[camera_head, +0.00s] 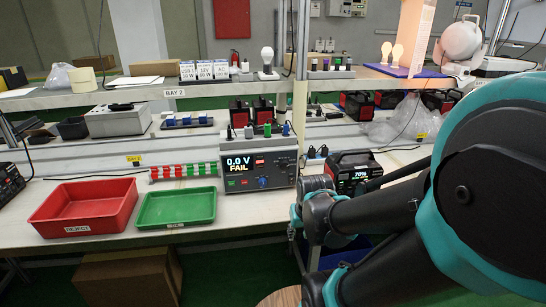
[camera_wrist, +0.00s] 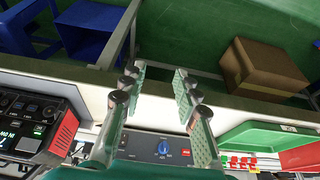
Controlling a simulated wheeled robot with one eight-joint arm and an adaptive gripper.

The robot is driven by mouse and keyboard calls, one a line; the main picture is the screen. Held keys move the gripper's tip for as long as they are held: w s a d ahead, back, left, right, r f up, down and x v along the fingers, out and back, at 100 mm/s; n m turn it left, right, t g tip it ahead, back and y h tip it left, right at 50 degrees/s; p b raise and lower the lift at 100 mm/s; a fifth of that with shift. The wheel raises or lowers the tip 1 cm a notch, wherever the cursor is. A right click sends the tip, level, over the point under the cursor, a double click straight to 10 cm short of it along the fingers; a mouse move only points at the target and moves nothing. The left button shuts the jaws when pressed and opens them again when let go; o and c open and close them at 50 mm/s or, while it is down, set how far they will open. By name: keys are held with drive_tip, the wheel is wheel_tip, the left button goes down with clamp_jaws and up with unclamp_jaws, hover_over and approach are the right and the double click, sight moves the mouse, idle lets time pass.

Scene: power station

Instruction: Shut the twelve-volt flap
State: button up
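The portable power station (camera_head: 352,170) is a black box with a lit display reading about 70%. It stands on the bench right of the tester, partly covered by my arm in the head view. In the wrist view the power station (camera_wrist: 42,118) is at the left, with dark sockets, a lit display and a red side edge. I cannot make out the twelve-volt flap or its position in either view. My gripper (camera_wrist: 159,76) is open and empty, its two fingers apart over the bench's front edge, to the side of the power station.
A tester (camera_head: 258,165) reading "0.0 V FAIL" stands left of the power station. A green tray (camera_head: 176,208) and a red reject tray (camera_head: 84,208) lie farther left. A cardboard box (camera_wrist: 268,68) and a blue crate (camera_wrist: 92,28) are below the bench.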

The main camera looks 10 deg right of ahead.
drive_tip(key=w+a+r+g, duration=0.2)
drive_tip(key=w+r, duration=1.4)
drive_tip(key=r, duration=0.3)
drive_tip(key=shift+g, duration=0.3)
